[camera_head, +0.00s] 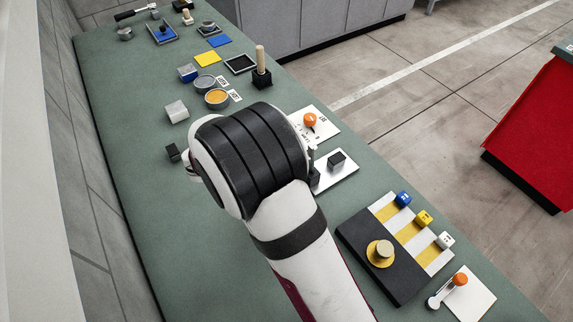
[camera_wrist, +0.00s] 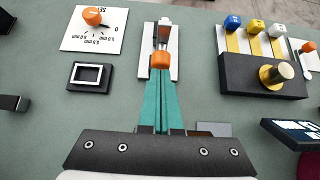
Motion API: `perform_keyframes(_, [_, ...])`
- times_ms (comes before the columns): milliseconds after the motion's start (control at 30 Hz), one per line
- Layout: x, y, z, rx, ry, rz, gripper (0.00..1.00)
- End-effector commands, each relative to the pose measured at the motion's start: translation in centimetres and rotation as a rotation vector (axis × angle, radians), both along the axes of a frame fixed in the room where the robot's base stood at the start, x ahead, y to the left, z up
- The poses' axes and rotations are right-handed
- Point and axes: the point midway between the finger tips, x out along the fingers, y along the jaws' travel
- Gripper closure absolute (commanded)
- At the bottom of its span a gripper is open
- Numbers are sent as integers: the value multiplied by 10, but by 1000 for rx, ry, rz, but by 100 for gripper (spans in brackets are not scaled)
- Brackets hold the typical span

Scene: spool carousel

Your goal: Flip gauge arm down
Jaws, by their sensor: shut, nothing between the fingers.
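The gauge appears to be the white plate (camera_wrist: 173,70) in the wrist view, with a metal fitting and an arm with an orange tip (camera_wrist: 161,60). How far the arm is tilted I cannot tell. My gripper (camera_wrist: 160,72) has its teal fingers shut and empty, with the tips right at the orange tip; whether they touch is unclear. In the head view the white plate (camera_head: 346,178) with a dark block (camera_head: 336,160) shows right of my wrist. There my own arm hides the fingers and the orange tip.
A dial plate with an orange knob (camera_wrist: 92,16) and a black square frame (camera_wrist: 72,76) lie left of the gauge in the wrist view. A dark board (camera_wrist: 240,75) with a brass knob and coloured cubes stands to its right. Another orange-tipped lever (camera_head: 460,280) sits near the table's end.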

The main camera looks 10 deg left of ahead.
Motion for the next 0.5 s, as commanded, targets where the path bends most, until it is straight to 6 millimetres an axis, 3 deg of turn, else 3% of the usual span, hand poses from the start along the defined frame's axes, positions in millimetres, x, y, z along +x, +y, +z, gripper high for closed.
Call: perform_keyframes(500, [8, -8, 10, 89, 85, -3, 100])
